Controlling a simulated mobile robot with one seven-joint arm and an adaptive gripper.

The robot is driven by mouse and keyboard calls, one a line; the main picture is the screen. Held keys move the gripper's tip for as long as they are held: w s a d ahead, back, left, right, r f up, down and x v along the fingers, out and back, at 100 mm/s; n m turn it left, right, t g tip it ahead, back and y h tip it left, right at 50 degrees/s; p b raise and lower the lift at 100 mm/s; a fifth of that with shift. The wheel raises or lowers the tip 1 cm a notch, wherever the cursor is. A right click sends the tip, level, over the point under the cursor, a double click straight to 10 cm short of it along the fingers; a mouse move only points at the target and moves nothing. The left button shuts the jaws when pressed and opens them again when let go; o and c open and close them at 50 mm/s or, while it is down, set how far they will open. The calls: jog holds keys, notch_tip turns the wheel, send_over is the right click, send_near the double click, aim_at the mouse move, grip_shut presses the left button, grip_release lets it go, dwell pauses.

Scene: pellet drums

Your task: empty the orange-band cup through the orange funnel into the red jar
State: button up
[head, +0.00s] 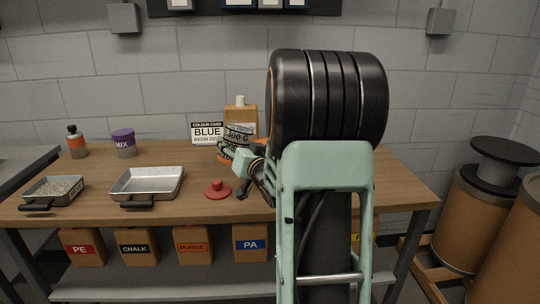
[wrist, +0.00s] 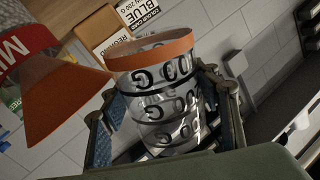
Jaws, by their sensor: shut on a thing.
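My gripper (head: 242,155) is shut on the clear orange-band cup (wrist: 160,100), a finger on each side. In the head view the cup (head: 239,132) is partly hidden. The wrist view is rolled. In it the cup looks tipped well over, its orange rim near the wide mouth of the orange funnel (wrist: 62,105). I see no pellets inside it, though its lettering and the glare blur this. The funnel sits at the red jar (wrist: 28,38), which shows only in part.
A metal tray (head: 148,185), a pan of pellets (head: 53,190), a purple MIX jar (head: 124,143) and an orange-banded bottle (head: 76,142) stand left. A colour card (head: 207,132) stands behind. My arm hides the bench's right middle.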

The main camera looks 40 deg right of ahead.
notch_tip(320, 180, down, 7)
jog(key=a+n+b, duration=0.1)
jog(key=n+b, duration=0.2)
jog(key=b, duration=0.8)
jog(key=shift+f+b, duration=0.2)
jog(key=shift+b, duration=0.1)
jog(key=shift+a+n, duration=0.15)
jog(key=shift+n, duration=0.15)
